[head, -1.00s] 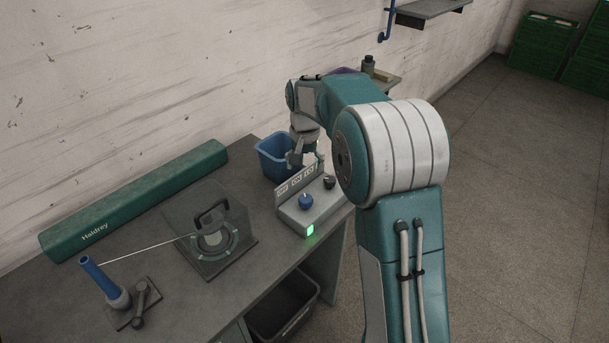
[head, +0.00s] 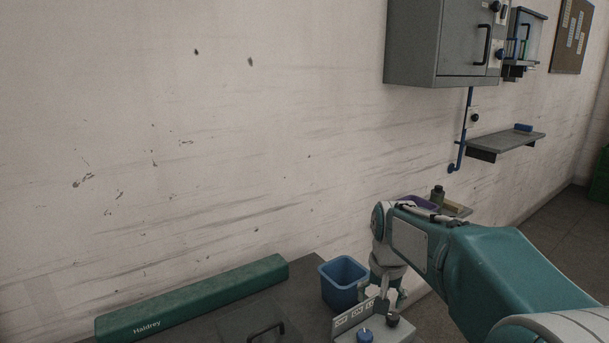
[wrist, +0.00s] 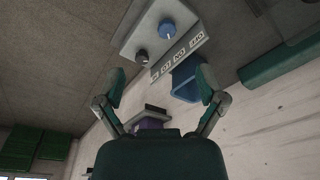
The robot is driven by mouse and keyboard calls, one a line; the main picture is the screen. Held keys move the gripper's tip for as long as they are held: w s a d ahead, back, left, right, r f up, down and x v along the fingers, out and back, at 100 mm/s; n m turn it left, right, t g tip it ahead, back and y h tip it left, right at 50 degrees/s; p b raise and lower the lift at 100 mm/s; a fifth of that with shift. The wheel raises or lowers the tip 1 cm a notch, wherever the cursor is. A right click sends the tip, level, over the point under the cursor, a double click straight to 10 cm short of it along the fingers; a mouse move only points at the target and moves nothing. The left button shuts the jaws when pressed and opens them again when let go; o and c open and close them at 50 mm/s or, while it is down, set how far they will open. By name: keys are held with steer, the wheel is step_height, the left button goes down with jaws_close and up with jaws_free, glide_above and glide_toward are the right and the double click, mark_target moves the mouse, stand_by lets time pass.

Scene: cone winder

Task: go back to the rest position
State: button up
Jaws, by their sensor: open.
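My gripper (head: 382,292) hangs at the end of my arm, just right of the blue bin (head: 343,283) and behind the grey control box (head: 376,330). In the wrist view my gripper (wrist: 162,74) has its two fingers spread wide with nothing between them. The control box (wrist: 135,28) shows beyond the fingertips there, with a blue knob (wrist: 168,28), a black knob (wrist: 140,57) and a row of labels. The blue bin (wrist: 186,80) shows behind the right finger. The lower front of the control box is cut off in the head view.
A small shelf with a dark bottle (head: 437,196) is behind my arm. A grey wall cabinet (head: 436,45) and a wall shelf (head: 505,145) are higher up. The wall at left is bare.

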steer(key=s+r+n+t, duration=0.2)
steer(key=s+n+t, duration=0.1)
steer(key=s, duration=2.1)
steer(key=shift+t, duration=0.5)
steer(key=shift+w, duration=0.1)
steer(key=c, duration=0.4)
steer(key=shift+a, duration=0.1)
steer(key=shift+c, duration=0.2)
